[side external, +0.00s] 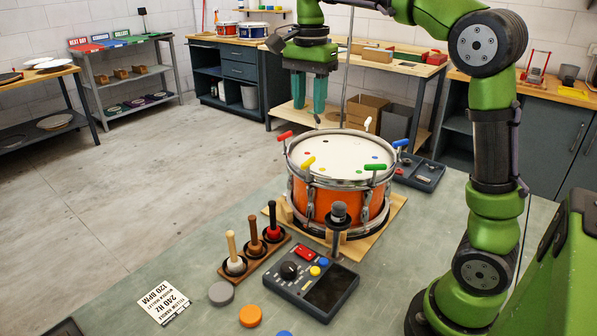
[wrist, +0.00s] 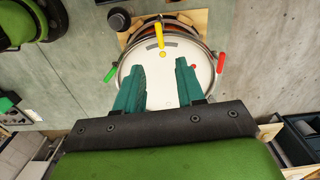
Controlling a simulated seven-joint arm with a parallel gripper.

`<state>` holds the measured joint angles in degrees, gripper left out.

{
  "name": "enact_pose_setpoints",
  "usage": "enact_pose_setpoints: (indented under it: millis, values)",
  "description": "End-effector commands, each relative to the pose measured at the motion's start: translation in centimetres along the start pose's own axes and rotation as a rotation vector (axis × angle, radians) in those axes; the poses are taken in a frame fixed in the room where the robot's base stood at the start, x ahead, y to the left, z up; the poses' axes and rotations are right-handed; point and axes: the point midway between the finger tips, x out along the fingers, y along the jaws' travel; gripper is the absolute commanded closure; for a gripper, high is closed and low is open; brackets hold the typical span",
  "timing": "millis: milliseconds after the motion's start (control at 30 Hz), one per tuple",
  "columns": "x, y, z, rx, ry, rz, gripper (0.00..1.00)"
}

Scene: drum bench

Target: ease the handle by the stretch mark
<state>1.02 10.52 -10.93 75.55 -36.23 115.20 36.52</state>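An orange drum (side external: 330,201) with a white head stands on a wooden base. Coloured handles sit around its rim: yellow (side external: 308,163), red (side external: 285,135), green (side external: 375,167), blue (side external: 400,143) and white (side external: 367,124). The green handle (wrist: 110,73) is at left there and the red handle (wrist: 221,62) at right. My gripper (side external: 308,110) is open and empty, above the drum and apart from every handle.
In front are a rack of mallets (side external: 254,252), a dark control box (side external: 311,284), an upright dark post (side external: 338,225), grey and orange discs (side external: 250,315) and a printed card (side external: 163,302). The air around my gripper is clear.

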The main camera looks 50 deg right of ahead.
Motion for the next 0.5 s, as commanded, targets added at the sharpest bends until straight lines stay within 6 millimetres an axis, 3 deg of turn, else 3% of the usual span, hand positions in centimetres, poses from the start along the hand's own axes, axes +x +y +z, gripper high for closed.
enact_pose_setpoints:
  millis: [200, 500]
  values:
    - [-2.0, 0.0, -0.1, 0.002, 0.0, 0.001, 0.62]
    - [-2.3, 0.0, 0.0, 0.001, -0.001, 0.001, 0.62]
